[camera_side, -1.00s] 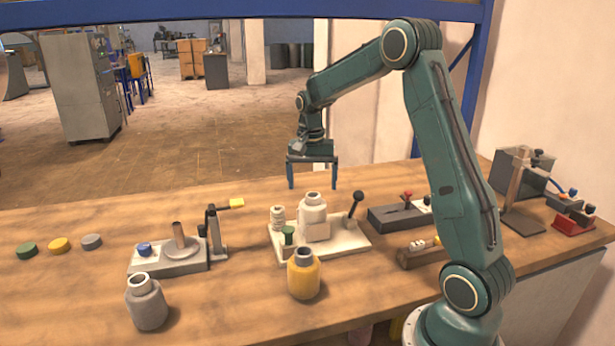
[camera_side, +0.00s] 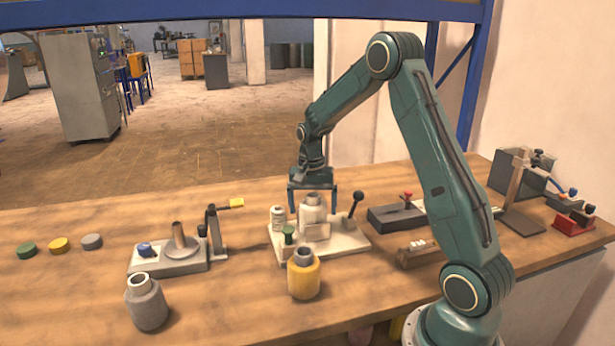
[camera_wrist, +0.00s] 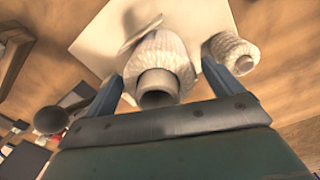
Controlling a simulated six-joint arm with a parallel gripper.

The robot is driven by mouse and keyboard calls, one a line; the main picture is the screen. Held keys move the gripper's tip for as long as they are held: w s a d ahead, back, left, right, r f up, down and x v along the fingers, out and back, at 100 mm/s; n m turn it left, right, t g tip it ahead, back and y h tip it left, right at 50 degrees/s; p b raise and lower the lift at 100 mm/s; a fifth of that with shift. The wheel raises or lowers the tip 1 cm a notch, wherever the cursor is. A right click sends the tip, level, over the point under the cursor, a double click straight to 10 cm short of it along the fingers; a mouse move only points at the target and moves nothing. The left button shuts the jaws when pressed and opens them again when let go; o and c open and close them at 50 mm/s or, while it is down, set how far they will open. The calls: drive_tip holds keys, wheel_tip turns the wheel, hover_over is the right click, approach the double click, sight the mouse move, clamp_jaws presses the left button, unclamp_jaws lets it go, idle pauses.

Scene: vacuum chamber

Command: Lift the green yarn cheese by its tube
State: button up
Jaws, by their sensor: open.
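I see no green yarn cheese. A white yarn cheese (camera_side: 313,213) with a tube stands upright on a cream base plate (camera_side: 345,243). In the wrist view its tube end (camera_wrist: 158,86) points toward the camera. My gripper (camera_side: 313,208) is open directly above it, with one blue finger to each side of the tube. Whether the fingers touch the cheese cannot be told. A yellow yarn cheese (camera_side: 303,276) stands in front of the plate, and a grey one (camera_side: 147,304) stands at the front left.
A smaller white bobbin (camera_side: 277,218) and a green knob (camera_side: 289,234) sit left on the plate. A black-knobbed lever (camera_side: 355,204) rises at its right. A grey fixture (camera_side: 168,257) stands left. Green, yellow and grey discs lie far left. The bare wooden table shows between them.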

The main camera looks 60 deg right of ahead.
drive_tip(key=shift+f, duration=0.6)
drive_tip(key=c, duration=1.3)
drive_tip(key=shift+o, duration=0.2)
drive_tip(key=shift+r, duration=0.1)
wheel_tip(320, 180, up, 20)
